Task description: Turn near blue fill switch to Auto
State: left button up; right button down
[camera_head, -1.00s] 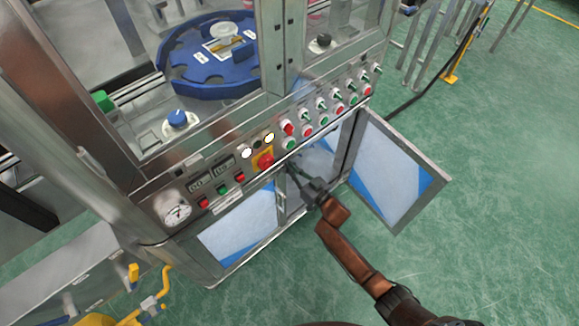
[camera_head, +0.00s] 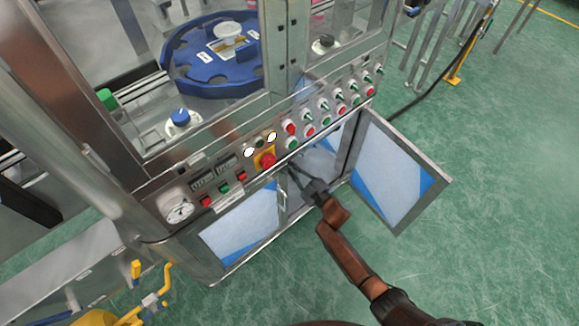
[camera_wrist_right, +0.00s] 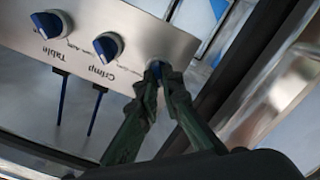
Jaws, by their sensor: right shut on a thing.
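In the right wrist view a pale metal panel (camera_wrist_right: 120,35) carries a row of blue knobs with upside-down labels. The Table knob (camera_wrist_right: 50,22) is at left and the Crimp knob (camera_wrist_right: 108,46) is beside it. A third blue knob, the fill switch (camera_wrist_right: 155,68), is at the panel's right end. My right gripper (camera_wrist_right: 162,78) is shut on it, and the fingers hide most of it and its label, so its setting cannot be read. In the head view my right gripper (camera_head: 294,170) reaches into the open lower cabinet; the switch is hidden there. My left gripper is not in view.
The cabinet door (camera_head: 392,180) stands open to the right of my right arm. Above is the front panel with a red emergency button (camera_head: 267,160) and several push buttons. A blue round table (camera_head: 212,60) is inside the machine. The green floor (camera_head: 500,200) is clear at right.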

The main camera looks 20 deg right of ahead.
jog(key=shift+n, duration=0.5)
jog(key=c, duration=2.1)
grip_release()
jog(key=shift+s, duration=0.15)
jog(key=v, duration=1.1)
jog(key=shift+s+d, duration=0.15)
jog(key=shift+s, duration=0.25)
